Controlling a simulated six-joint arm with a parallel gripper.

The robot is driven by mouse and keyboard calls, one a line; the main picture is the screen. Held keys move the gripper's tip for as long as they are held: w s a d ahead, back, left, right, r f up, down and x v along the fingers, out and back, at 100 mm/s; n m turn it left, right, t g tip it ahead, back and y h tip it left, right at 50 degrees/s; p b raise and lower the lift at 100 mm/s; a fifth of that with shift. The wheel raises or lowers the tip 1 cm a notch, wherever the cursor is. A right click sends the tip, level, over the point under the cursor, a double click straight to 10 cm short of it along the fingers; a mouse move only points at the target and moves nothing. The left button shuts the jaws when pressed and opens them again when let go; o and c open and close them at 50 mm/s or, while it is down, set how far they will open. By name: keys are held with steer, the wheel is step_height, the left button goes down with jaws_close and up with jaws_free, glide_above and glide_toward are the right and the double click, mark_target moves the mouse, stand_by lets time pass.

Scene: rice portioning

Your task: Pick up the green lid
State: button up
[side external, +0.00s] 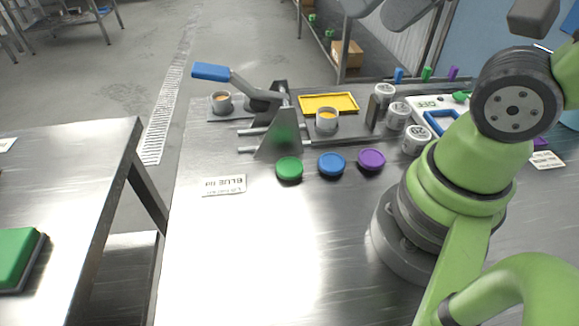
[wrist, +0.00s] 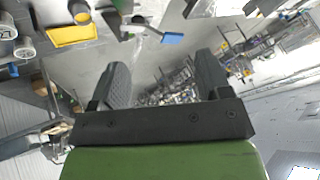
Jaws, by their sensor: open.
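The green lid (side external: 289,168) lies flat on the metal table in the side external view, at the left end of a row with a blue lid (side external: 332,164) and a purple lid (side external: 371,159). My gripper (wrist: 165,80) shows in the wrist view with its two dark fingers apart and nothing between them. The fingers point out toward the room, away from the lids.
A lever press with a blue handle (side external: 211,72) stands behind the green lid. A yellow tray (side external: 328,103), an orange-filled cup (side external: 326,121) and several white labelled containers (side external: 416,139) stand behind the row. The table front is clear.

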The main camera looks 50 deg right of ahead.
steer(key=w+f+n+g, duration=0.3)
steer(key=w+f+n, duration=0.1)
steer(key=w, duration=0.2)
steer(key=n+g+h, duration=0.2)
steer(key=n+g, duration=0.2)
steer(key=n, duration=0.5)
glide_above(287, 166)
step_height(287, 166, down, 16)
steer(key=shift+s+f, duration=0.1)
steer(key=shift+f, duration=0.7)
step_height(287, 166, down, 9)
steer(key=shift+f, duration=0.15)
steer(key=shift+c, duration=0.2)
steer(key=c, duration=0.6)
